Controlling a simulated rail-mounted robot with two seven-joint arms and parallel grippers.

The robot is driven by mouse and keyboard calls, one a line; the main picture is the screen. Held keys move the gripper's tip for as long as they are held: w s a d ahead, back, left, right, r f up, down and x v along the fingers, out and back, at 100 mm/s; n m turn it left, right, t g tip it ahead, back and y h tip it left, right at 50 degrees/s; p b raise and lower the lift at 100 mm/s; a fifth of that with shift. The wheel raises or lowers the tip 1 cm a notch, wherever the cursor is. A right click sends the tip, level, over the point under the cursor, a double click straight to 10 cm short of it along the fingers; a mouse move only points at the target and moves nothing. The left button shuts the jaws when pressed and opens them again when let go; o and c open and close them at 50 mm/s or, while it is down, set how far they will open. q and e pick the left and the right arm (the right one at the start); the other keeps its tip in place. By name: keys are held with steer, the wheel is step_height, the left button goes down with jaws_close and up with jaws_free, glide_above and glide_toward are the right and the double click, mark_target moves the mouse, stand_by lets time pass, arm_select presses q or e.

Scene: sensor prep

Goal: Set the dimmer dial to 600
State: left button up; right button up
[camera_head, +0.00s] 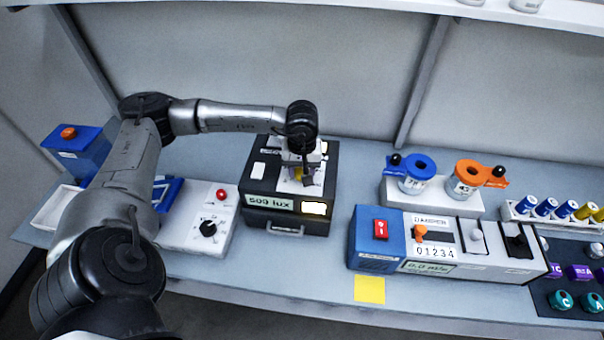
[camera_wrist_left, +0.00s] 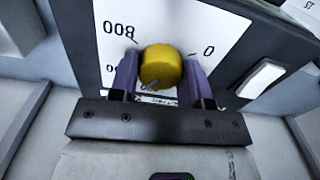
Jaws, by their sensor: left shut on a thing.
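The dimmer dial is a yellow knob (camera_wrist_left: 161,66) on a white scale plate on top of a black box (camera_head: 260,222). In the left wrist view the scale appears upside down, with 800 and 0 legible and other numbers partly hidden. A pale pointer mark shows on the knob's near side. My left gripper (camera_head: 303,180) is over the box with its purple fingers on either side of the knob, shut on it; the fingers also show in the left wrist view (camera_wrist_left: 160,78). The box's display (camera_head: 271,201) seems to read 500 lux. My right gripper is not in view.
A white box with a black knob (camera_head: 208,228) and red button stands left of the dimmer box. A blue and white damper unit (camera_head: 375,240) stands to the right. A yellow note (camera_head: 370,289) lies at the front edge. A white switch (camera_wrist_left: 262,81) is beside the scale.

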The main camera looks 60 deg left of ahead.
mark_target(302, 170)
arm_select(q)
steer(key=m+b, duration=0.1)
steer(key=m, duration=0.2)
steer(key=shift+b, duration=0.3)
steer(key=shift+m+b, duration=0.4)
steer(key=shift+m, duration=0.5)
steer(key=shift+r+m, duration=0.1)
steer(key=shift+m, duration=0.2)
steer(key=o, duration=0.9)
steer(key=shift+r+p, duration=0.5)
steer(key=shift+r, duration=6.35)
